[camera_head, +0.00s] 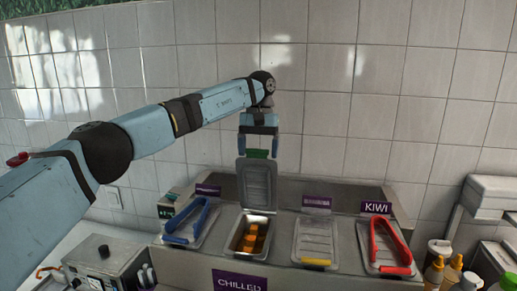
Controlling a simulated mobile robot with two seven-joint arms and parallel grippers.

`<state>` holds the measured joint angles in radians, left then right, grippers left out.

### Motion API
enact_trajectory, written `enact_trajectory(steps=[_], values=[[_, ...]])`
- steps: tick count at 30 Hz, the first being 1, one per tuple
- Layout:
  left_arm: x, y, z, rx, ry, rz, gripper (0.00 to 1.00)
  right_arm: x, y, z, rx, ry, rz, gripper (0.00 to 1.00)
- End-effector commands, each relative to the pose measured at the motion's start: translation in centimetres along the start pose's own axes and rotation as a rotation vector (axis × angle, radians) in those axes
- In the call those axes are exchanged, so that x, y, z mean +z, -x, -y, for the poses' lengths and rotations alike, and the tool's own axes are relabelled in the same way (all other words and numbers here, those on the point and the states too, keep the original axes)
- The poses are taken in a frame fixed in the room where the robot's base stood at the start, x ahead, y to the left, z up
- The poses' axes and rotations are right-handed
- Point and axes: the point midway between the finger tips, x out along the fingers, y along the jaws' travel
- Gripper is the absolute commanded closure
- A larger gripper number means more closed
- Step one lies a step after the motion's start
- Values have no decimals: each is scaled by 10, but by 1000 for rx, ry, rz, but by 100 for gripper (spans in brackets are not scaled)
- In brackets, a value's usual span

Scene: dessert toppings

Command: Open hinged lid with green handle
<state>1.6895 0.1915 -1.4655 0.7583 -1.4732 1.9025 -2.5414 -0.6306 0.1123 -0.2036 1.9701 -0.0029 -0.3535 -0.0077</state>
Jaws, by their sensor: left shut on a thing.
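The hinged lid (257,186) stands raised, close to upright, at the back of its bin in the head view. Its green handle (257,153) is at the lid's top edge. My left gripper (258,151) points down from above and is shut on the green handle. Below the lid, the open metal bin (235,239) shows orange pieces (251,238) inside. My right gripper is not in view.
To the right is a closed lid with a yellow handle (316,262), then red tongs (390,247) by the KIWI label (376,208). Blue tongs (187,223) lie to the left. Bottles (451,272) stand at far right. A tiled wall (330,121) is behind.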

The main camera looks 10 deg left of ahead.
Motion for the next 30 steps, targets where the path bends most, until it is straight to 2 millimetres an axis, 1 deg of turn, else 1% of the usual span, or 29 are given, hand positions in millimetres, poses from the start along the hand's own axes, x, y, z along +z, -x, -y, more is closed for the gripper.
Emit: enact_trajectory(steps=[1, 12, 29, 30], values=[[-3, -6, -1, -3, 1, 21, 62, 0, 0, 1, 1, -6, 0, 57], [-15, -5, -1, -4, 0, 89, 62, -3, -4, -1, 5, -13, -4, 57], [-18, -5, 0, -3, 0, 98, 62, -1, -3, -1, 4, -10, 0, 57], [-18, -5, 0, -3, 0, 98, 62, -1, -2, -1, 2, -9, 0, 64]])
